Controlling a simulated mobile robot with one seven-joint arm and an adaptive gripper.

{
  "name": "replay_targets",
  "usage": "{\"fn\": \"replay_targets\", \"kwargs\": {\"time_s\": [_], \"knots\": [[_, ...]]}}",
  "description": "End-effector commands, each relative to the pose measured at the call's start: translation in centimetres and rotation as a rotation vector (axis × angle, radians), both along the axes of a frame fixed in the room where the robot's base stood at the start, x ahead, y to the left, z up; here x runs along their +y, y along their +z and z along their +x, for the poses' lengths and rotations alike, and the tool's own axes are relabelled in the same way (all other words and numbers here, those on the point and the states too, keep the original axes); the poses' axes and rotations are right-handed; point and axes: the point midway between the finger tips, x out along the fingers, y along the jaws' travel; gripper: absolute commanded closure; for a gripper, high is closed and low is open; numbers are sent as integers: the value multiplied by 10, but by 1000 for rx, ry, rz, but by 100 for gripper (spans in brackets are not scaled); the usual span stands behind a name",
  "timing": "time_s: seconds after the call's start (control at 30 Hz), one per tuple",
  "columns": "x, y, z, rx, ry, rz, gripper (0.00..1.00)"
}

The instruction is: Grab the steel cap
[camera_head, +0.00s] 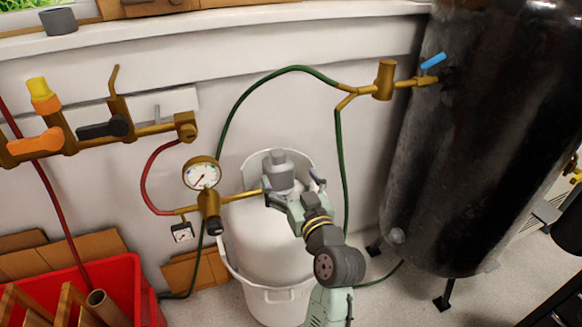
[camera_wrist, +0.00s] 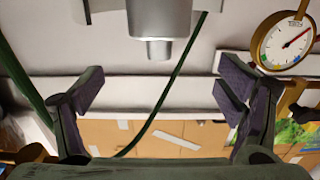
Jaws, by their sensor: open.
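The steel cap (camera_head: 279,176) is a grey stepped cylinder with a narrower knob, upright at the top of the white tank (camera_head: 265,240) in the head view. My gripper (camera_head: 293,184) is open at the cap's near right side. In the wrist view the cap (camera_wrist: 160,18) shows at the top edge, partly cut off, with its knob pointing down the picture. My two fingers stand wide apart below it in that picture, and the space between the fingertips (camera_wrist: 160,88) is empty. I cannot tell whether any part of my gripper touches the cap.
A brass pressure gauge (camera_head: 202,173) and its pipe stand close left of the cap. A green hose (camera_head: 226,112) arches behind it. A large black tank (camera_head: 460,140) fills the right. A red crate (camera_head: 120,285) is at lower left. A grey cylinder (camera_head: 58,21) sits on the ledge.

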Motion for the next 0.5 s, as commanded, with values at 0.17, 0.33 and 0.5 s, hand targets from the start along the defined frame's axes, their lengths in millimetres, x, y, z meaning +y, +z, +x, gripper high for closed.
{"fn": "replay_targets", "kwargs": {"time_s": [0.17,0.33,0.5], "knots": [[10,4,29,-1,2,-1,13],[15,3,42,-3,2,-1,13],[19,7,62,-2,2,-2,13]]}}
